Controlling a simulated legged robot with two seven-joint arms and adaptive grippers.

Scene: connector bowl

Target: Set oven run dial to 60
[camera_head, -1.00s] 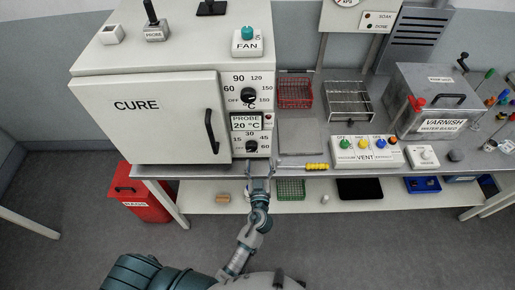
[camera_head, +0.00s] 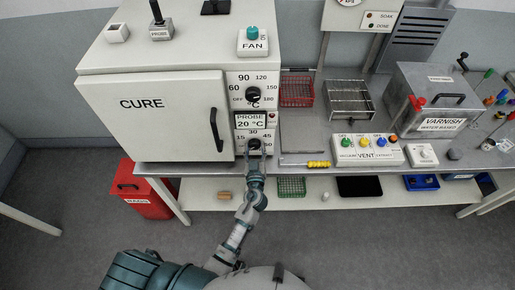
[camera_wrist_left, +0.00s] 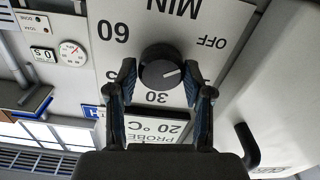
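The run dial is a round black knob (camera_wrist_left: 163,68) on the oven's white front panel. In the wrist view, its white pointer line points right, toward the side between OFF and the finger-covered area; 60 is at upper left and 30 below. In the head view the dial (camera_head: 254,143) is under the temperature dial (camera_head: 253,95), partly hidden by my gripper. My left gripper (camera_wrist_left: 161,70) is open, its two fingers on either side of the dial; I cannot tell whether they touch it. It also shows in the head view (camera_head: 255,153). My right gripper is out of view.
The closed CURE oven door (camera_head: 155,115) with its black handle (camera_head: 216,130) is left of the panel. A probe display (camera_head: 250,121) sits just above the dial. A red basket (camera_head: 297,91) and a vent button box (camera_head: 365,150) stand to the right on the bench.

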